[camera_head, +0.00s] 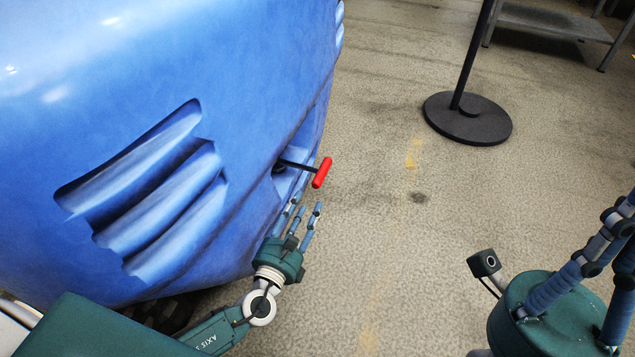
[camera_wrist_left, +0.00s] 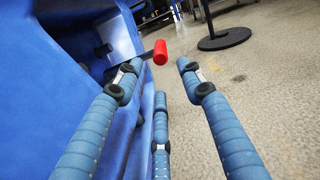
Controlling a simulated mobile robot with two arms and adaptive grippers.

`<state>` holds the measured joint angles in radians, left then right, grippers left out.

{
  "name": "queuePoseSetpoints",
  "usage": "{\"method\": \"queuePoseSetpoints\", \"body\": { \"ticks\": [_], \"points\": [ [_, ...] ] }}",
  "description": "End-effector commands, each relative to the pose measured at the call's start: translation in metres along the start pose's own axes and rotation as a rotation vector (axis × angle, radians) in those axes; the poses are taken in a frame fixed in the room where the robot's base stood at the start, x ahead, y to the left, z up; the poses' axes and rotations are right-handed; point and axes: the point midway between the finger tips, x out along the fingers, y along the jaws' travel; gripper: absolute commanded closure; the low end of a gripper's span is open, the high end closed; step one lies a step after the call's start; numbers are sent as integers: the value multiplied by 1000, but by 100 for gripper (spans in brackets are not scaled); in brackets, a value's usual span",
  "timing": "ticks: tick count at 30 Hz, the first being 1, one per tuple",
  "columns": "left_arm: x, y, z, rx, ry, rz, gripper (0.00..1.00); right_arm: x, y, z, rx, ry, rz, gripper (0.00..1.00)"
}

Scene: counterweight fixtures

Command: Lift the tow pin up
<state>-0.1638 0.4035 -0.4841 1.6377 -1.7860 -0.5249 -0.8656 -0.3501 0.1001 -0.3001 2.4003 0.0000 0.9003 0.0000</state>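The tow pin has a red T-handle (camera_head: 322,172) on a black rod that sticks out of a recess in the side of a large blue body (camera_head: 270,60). My left gripper (camera_head: 305,212) is just below and in front of the handle, fingers spread and pointing towards it, empty and apart from it. In the left wrist view the red handle (camera_wrist_left: 160,52) shows beyond the open fingers (camera_wrist_left: 160,80), between them. The rod's inner end is hidden in the recess. My right gripper (camera_head: 620,250) is at the right edge, partly cut off; its fingertips are not clearly shown.
A black post on a round base (camera_head: 468,118) stands on the floor at the upper right. A grey metal table (camera_head: 550,22) is at the top right corner. The concrete floor (camera_head: 390,250) right of the handle is clear. The blue body's wall lies close beside my left gripper.

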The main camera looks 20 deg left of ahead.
Motion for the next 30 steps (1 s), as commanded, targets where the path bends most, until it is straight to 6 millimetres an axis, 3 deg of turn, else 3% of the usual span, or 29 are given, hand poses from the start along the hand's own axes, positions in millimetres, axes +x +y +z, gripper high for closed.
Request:
{"method": "queuePoseSetpoints", "body": {
  "ticks": [9,15,28,30],
  "points": [
    [60,-1,-1,-9,-2,1,61,-11,0,3,0,-1,0,100],
    [88,-1,-1,-9,0,-1,61,-13,0,3,-1,7,-3,100],
    [97,-1,0,-10,2,-1,61,-13,0,4,-1,9,-5,100],
    [97,-1,0,-10,2,-1,75,-13,0,4,-1,9,-5,100]
  ]
}}
